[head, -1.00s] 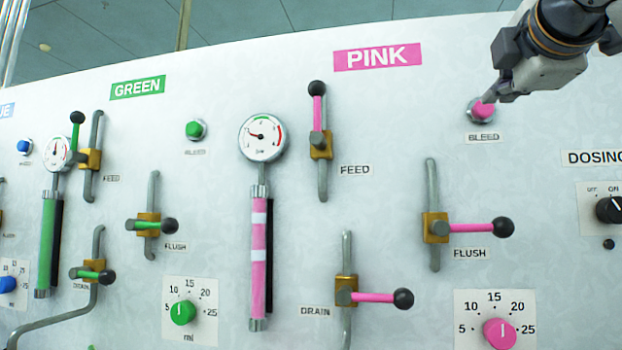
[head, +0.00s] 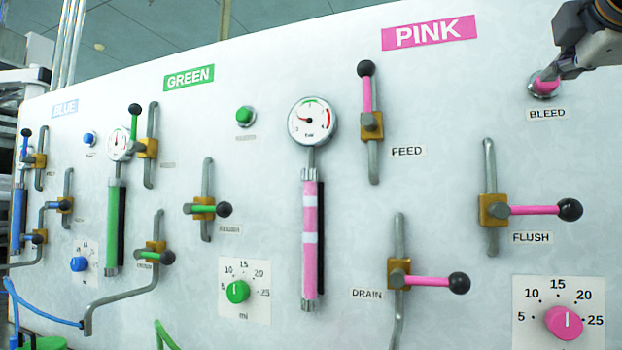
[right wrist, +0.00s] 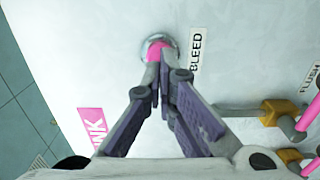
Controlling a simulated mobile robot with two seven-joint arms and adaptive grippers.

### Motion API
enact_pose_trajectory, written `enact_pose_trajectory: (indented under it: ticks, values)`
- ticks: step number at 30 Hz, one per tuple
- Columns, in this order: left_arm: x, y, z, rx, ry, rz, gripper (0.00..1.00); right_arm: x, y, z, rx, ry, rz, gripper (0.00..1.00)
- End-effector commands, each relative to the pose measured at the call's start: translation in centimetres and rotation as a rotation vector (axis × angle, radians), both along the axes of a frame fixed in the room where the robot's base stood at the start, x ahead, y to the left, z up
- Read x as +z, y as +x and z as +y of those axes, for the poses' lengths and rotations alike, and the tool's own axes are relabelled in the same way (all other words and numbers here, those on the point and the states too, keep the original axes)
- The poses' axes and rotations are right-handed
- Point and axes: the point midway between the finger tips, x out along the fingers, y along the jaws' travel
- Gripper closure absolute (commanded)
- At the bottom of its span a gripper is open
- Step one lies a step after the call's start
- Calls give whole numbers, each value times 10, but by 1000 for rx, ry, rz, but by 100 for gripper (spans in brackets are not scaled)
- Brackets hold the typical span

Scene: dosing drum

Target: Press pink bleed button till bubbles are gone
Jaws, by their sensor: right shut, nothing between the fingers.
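The pink bleed button (head: 545,83) sits in a metal ring at the upper right of the panel, above its BLEED label. My right gripper (head: 553,76) is shut and empty, with its fingertips at the button. In the right wrist view the shut fingertips (right wrist: 162,72) overlap the pink button (right wrist: 155,48); they look in contact, but how far it is pressed cannot be told. The pink sight tube (head: 309,262) stands below its gauge (head: 311,121), and two pale bands break its pink column. My left gripper is not in view.
The pink feed lever (head: 367,95) points up. The pink flush lever (head: 535,210) and drain lever (head: 427,282) point right. A pink dial (head: 563,322) is at lower right. Green and blue sections lie to the left.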

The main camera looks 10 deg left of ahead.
Motion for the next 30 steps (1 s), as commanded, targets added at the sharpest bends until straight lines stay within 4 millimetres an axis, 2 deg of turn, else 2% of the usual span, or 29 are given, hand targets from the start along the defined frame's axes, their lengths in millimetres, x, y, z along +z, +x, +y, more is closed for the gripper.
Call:
enact_pose_trajectory:
  ticks: [30]
  values:
    - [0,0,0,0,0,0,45,0,30,-7,-1,-1,0,100]
